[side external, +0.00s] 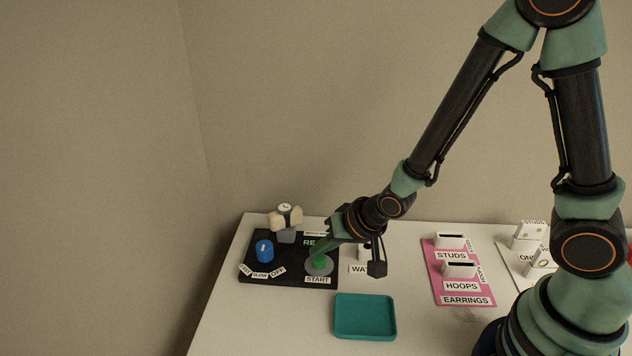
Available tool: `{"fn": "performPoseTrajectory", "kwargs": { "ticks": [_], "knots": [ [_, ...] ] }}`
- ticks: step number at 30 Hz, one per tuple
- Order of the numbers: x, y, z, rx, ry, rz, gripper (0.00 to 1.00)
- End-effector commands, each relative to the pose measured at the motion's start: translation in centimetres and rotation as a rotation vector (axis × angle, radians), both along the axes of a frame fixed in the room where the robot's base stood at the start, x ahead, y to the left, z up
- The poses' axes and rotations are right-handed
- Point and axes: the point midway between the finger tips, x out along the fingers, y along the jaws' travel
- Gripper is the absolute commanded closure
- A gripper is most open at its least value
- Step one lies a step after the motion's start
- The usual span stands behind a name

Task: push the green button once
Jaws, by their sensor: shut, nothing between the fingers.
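The green button (319,263) sits in a round grey collar on the black panel (290,274), above a label reading START (317,280). My gripper (317,252) reaches down from the upper right, its shut, empty fingertips right at the top of the button. I cannot tell whether they touch it or hover just above. The fingers and wrist hide part of the panel, including most of a green label starting "RE".
A blue knob (265,251) with speed labels is left of the button. A watch on a stand (286,217) is behind it. A teal tray (365,317) lies in front. A pink earrings board (458,270) is to the right. The table's front middle is clear around the tray.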

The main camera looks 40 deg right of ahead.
Motion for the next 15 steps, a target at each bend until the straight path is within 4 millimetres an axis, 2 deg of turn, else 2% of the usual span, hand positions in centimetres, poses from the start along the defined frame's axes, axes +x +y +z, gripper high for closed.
{"fn": "performPoseTrajectory", "kwargs": {
  "ticks": [15],
  "knots": [
    [0.03, 0.01, -0.58, 0.000, 0.000, 0.000, 1.00]
  ]
}}
